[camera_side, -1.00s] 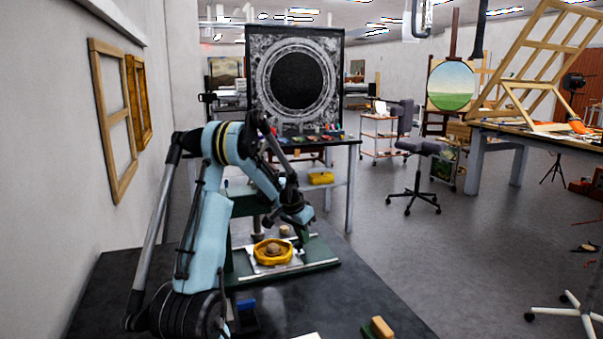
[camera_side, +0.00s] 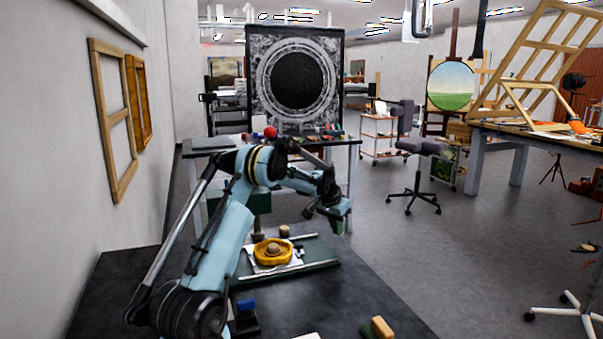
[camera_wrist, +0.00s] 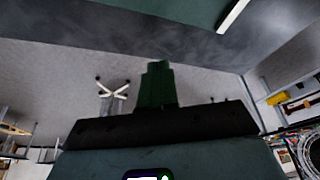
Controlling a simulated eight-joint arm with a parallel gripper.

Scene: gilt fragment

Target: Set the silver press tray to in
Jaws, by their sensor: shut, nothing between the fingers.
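The silver press tray (camera_side: 292,263) is a flat pale plate between two light rails on the dark green press base (camera_side: 322,264), seen low in the middle of the side view. A yellow ring-shaped mould (camera_side: 259,252) with a tan round piece in its centre sits on the tray and hides much of it. My gripper (camera_side: 338,226) hangs above and to the right of the tray, apart from it. In the wrist view, the dark green fingers (camera_wrist: 157,88) are together and empty. The tray is not clearly in the wrist view.
A small tan cylinder (camera_side: 284,231) stands behind the mould. A blue-topped block (camera_side: 246,306) and a tan-and-green block (camera_side: 378,328) lie on the black bench (camera_side: 310,308). The bench's right edge drops to open floor. My arm partly hides the press's green upright.

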